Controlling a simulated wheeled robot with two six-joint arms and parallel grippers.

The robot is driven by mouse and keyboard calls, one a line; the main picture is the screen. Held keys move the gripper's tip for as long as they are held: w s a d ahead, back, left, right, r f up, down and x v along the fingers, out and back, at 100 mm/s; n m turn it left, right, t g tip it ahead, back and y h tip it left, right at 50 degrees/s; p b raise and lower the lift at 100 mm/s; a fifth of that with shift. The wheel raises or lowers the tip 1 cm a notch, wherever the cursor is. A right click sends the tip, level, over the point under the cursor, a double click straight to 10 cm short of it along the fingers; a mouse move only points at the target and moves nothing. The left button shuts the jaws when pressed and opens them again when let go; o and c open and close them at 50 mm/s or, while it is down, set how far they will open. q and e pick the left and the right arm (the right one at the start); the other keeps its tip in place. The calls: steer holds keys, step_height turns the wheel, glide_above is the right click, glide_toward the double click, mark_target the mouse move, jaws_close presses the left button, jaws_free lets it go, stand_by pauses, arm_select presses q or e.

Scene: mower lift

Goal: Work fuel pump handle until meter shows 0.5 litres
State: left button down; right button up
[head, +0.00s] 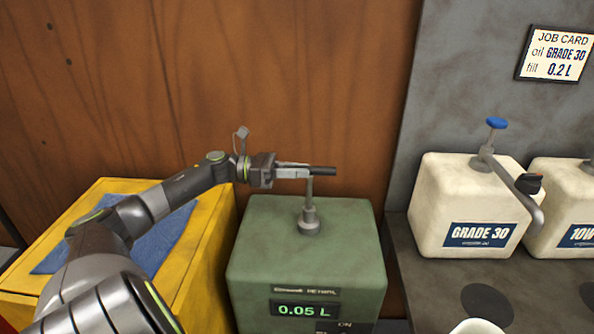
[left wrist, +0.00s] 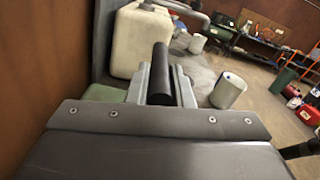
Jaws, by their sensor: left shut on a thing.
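The green fuel can (head: 308,240) stands at the centre of the head view. Its meter (head: 305,310) reads 0.05 L. The pump stem (head: 309,205) rises from its top, with a black handle (head: 322,170) crossing at the top end. My left gripper (head: 300,172) is shut on the handle, coming in from the left. The left wrist view also shows the black handle (left wrist: 160,70) lying between the two fingers. My right gripper is in neither view.
A yellow cabinet (head: 215,235) with a blue cloth (head: 165,245) stands at left. White cans, one marked GRADE 30 (head: 450,195) with a blue-topped pump (head: 496,123), stand on the grey bench at right. A wooden wall is close behind.

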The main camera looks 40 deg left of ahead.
arm_select(q)
step_height(320, 180, down, 8)
steer(key=b, duration=0.6)
steer(key=shift+r, duration=0.2)
steer(key=shift+s, duration=0.1)
steer(key=c, duration=1.3)
jaws_free()
steer(key=shift+f, duration=0.1)
steer(key=b+v, duration=0.2)
steer(key=v, duration=1.5)
steer(key=shift+s+a, duration=0.1)
steer(key=shift+a, duration=0.05)
